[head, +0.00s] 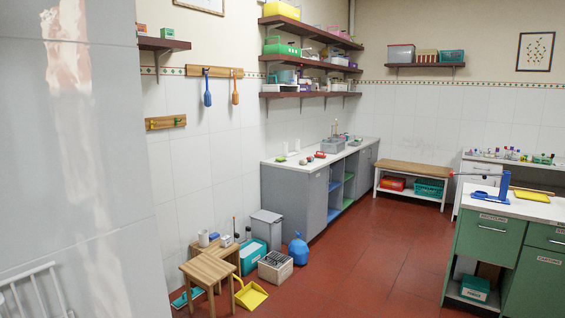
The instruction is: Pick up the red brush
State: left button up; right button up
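Small red objects (320,155) lie on the white-topped grey counter (295,168) along the back wall. One of them may be the red brush, but they are too small to tell. Neither of my grippers is in view.
A green cabinet (488,237) stands at the right. A wooden bench (415,167) is at the back. The red floor (375,260) between is clear.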

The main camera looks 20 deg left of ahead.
aim_at(317, 157)
jog(key=i, duration=6.25)
jog(key=i+u, duration=0.1)
jog(key=i, duration=2)
jog(key=l, duration=0.1)
